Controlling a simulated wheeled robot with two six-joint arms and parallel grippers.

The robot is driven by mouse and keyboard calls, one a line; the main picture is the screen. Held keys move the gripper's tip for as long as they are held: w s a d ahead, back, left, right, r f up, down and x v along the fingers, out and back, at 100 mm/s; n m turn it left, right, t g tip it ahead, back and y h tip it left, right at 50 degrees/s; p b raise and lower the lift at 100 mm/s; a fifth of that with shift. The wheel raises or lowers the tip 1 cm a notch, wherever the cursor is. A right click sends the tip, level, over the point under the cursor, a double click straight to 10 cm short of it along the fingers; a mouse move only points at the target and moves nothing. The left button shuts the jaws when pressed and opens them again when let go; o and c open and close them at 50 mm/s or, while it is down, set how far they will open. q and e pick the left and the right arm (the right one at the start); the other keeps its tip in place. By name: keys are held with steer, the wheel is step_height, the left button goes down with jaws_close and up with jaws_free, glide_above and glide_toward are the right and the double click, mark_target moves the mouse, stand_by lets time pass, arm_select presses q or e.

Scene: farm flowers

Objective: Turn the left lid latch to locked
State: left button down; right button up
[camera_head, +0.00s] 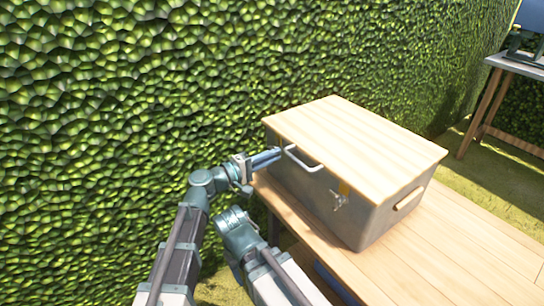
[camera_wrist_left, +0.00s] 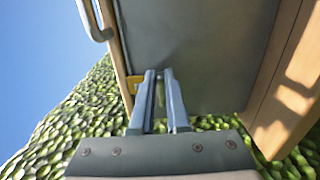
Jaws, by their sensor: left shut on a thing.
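A grey metal box (camera_head: 318,200) with a pale wooden lid (camera_head: 355,140) stands on a wooden table; the lid is down. My left gripper (camera_head: 277,155) is at the left part of the box's front face, where the left latch is hidden behind its fingers. In the left wrist view, its two fingers (camera_wrist_left: 160,76) are shut on the left latch (camera_wrist_left: 160,96), a small metal piece only partly visible between them. A yellow plate (camera_wrist_left: 134,84) sits beside the fingers at the lid edge. The latch's exact angle cannot be told. My right gripper's jaws are not visible.
A light handle (camera_head: 303,160) on the front lies right of my left gripper; it also shows in the wrist view (camera_wrist_left: 93,22). The right latch (camera_head: 339,200) hangs below its yellow plate. The table (camera_head: 420,265) is clear at right. A hedge (camera_head: 130,110) stands behind.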

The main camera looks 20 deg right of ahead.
arm_select(q)
steer(key=shift+w, duration=0.15)
stand_by(0.4)
steer(key=c, duration=0.9)
jaws_free()
steer(key=shift+a, duration=0.15)
steer(key=v, duration=1.3)
steer(key=shift+a, duration=0.3)
